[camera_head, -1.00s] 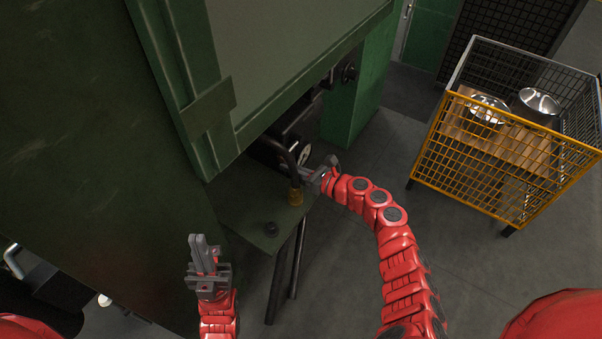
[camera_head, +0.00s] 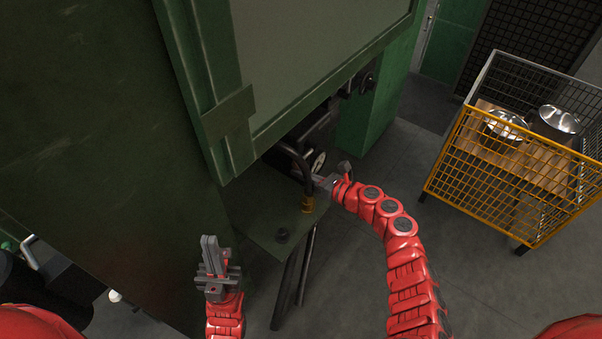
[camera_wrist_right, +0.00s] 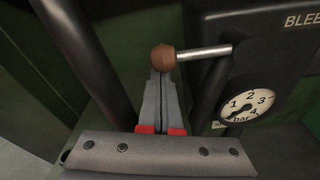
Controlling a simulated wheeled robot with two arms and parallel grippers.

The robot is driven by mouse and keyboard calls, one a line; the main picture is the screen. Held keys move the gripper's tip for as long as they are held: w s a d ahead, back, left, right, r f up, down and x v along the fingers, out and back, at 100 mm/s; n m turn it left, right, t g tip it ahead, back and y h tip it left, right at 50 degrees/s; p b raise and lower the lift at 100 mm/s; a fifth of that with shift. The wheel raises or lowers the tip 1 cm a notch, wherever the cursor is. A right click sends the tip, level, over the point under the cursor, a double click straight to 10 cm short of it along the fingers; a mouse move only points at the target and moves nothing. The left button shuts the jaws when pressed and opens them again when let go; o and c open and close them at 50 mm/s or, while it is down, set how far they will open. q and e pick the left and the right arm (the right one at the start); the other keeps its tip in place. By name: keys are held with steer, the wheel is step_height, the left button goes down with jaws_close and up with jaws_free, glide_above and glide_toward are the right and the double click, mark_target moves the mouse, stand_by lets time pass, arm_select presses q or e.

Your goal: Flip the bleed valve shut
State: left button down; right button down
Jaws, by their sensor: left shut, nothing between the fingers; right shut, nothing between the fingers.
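The bleed valve's lever shows in the right wrist view as a metal rod with a brown ball knob (camera_wrist_right: 163,57), sticking out leftward from a dark box lettered "BLEE" (camera_wrist_right: 303,20). The rod lies about level across the picture. My right gripper (camera_wrist_right: 164,78) is shut and empty. Its fingertips are right at the knob; I cannot tell whether they touch it. In the head view my right gripper (camera_head: 322,183) is beside the pressure gauge (camera_head: 318,163) under the green machine; the knob is not distinguishable there. My left gripper (camera_head: 209,243) is shut and empty, pointing up, left of the green shelf.
The gauge (camera_wrist_right: 250,104) sits below the rod in the wrist view. A dark pipe (camera_wrist_right: 88,55) runs close left of the fingers. The green machine (camera_head: 110,110) overhangs the space. A yellow and grey wire cage (camera_head: 480,165) with metal lids stands right; the floor between is clear.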

steer(key=shift+r, duration=0.3)
steer(key=w+d+r+m+y+p, duration=0.2)
steer(key=w+d+r+m+p, duration=0.2)
steer(key=r+m, duration=0.6)
steer(key=shift+w+r+m+g+y, duration=0.35)
steer(key=shift+w+m, duration=0.55)
steer(key=shift+m, duration=2.3)
steer(key=shift+d, duration=0.1)
